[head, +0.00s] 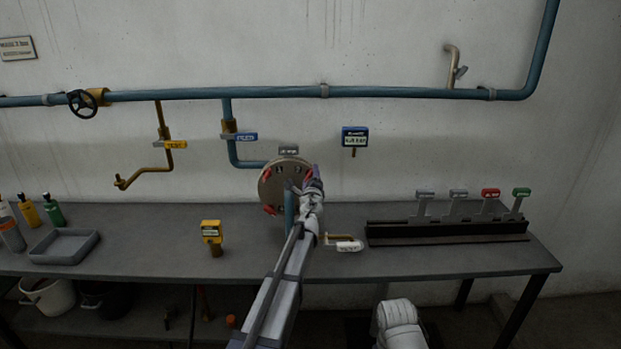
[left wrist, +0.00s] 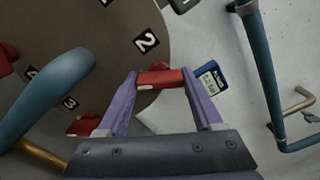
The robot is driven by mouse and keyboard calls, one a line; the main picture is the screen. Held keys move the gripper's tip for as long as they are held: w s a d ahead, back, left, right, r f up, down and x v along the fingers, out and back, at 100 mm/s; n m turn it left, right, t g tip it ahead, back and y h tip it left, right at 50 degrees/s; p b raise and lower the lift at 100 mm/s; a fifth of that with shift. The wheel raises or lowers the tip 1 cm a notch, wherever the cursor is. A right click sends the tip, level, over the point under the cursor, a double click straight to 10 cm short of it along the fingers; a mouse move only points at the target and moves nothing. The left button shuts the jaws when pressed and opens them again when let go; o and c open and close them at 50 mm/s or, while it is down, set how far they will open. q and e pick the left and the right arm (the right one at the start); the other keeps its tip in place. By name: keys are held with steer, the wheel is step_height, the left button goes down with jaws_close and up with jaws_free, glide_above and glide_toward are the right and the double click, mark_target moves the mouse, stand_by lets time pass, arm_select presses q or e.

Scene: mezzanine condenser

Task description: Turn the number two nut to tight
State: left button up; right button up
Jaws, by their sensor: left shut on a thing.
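The round flange (head: 270,187) stands at the back middle of the bench, with red nuts around its face and a blue pipe coming out of its front. The red number two nut (left wrist: 160,79) sits at the rim beside the plate marked 2 (left wrist: 146,41). My left gripper (left wrist: 160,82) has its purple fingers shut on this nut, one on either side. In the head view my left gripper (head: 315,173) is at the flange's right edge and hides part of it.
A blue gauge (head: 355,137) is on the wall to the right of the flange. A yellow device (head: 212,237) stands on the bench at left, and a white-handled tool (head: 348,244) lies right of my arm. A black rack (head: 445,232) holds several coloured-topped tools. A grey tray (head: 65,247) is at far left.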

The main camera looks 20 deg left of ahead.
stand_by(0.3)
arm_select(q)
steer(key=o, duration=1.4)
steer(key=shift+c, duration=0.2)
steer(key=v, duration=0.8)
steer(key=shift+d, duration=0.1)
